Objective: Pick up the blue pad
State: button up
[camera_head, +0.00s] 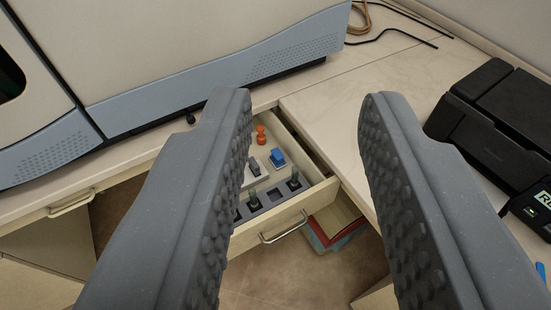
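A small blue block (278,157), which looks like the blue pad, sits in an open drawer (319,195) in the middle of the view. My gripper (303,95) is open, with its two dark grey, studded fingers wide apart. Nothing is between the fingers at close range; the drawer and the blue block show farther off through the gap. The left finger covers the left part of the drawer.
The drawer also holds an orange piece (261,135) and a grey rack (268,199) with dark upright pieces. A large blue-and-white instrument (190,50) stands at the back left. A black device (500,115) sits on the right counter (335,105).

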aim_at(277, 157)
jog(key=u, duration=0.4)
jog(key=i, duration=1.15)
jog(key=u, duration=0.05)
